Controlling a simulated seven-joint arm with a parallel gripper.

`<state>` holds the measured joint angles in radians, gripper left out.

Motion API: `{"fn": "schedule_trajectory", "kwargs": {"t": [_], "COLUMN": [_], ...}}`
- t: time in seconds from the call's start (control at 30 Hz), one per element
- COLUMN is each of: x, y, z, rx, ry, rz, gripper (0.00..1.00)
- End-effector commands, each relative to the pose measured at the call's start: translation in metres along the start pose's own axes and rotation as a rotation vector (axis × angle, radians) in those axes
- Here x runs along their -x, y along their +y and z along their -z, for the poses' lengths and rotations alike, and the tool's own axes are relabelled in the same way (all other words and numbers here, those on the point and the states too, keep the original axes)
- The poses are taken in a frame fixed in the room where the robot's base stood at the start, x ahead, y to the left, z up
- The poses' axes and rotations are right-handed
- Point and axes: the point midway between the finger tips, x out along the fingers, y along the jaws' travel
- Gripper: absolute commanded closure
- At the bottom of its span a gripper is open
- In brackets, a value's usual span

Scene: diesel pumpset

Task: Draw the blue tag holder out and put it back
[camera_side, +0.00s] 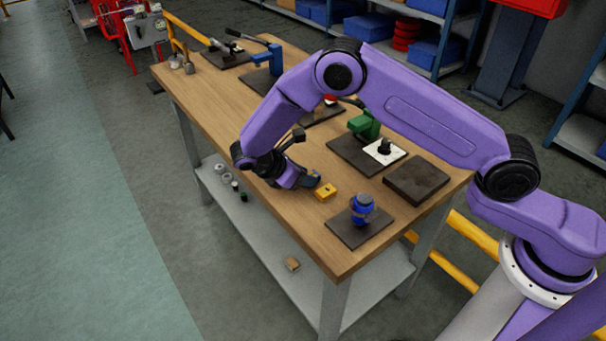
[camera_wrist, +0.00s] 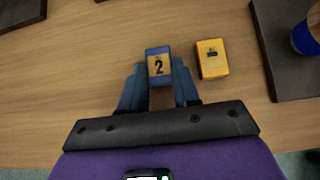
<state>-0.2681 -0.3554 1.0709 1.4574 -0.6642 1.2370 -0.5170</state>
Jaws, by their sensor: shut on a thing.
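The blue tag holder (camera_wrist: 158,52) shows in the wrist view as a small blue block with a yellow face marked "2". My gripper (camera_wrist: 160,85) is shut on it, one finger on each side. In the side view my gripper (camera_side: 312,180) is low over the near part of the wooden bench, and the holder is mostly hidden there. I cannot tell whether the holder touches the bench top. A yellow block (camera_wrist: 212,59) with a dark mark lies just right of the holder, apart from it; it also shows in the side view (camera_side: 325,192).
A blue round fixture (camera_side: 362,205) stands on a dark plate (camera_side: 345,232) near the bench corner. A dark block (camera_side: 416,182), a white plate (camera_side: 385,152) and a green device (camera_side: 364,126) are behind. Bare wood lies along the left edge.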

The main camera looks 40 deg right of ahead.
Motion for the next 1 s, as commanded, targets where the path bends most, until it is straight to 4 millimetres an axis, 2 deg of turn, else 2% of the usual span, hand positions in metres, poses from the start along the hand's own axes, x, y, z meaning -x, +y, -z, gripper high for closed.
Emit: {"fn": "schedule_trajectory", "kwargs": {"t": [0.47,0.5,0.57,0.6,1.0], "x": [-0.0014,-0.0015,-0.0015,-0.0015,0.0036], "y": [0.0002,0.0001,0.0001,0.0001,0.0004], "z": [0.0016,0.0016,0.0016,0.0016,0.0018], "rx": [0.0,0.0,0.0,0.0,-0.001], "ry": [0.0,0.0,0.0,0.0,0.001], "rz": [-0.001,0.0,0.0,0.0,-0.002], "gripper": [0.86,0.62,0.43,0.39,0.39]}}
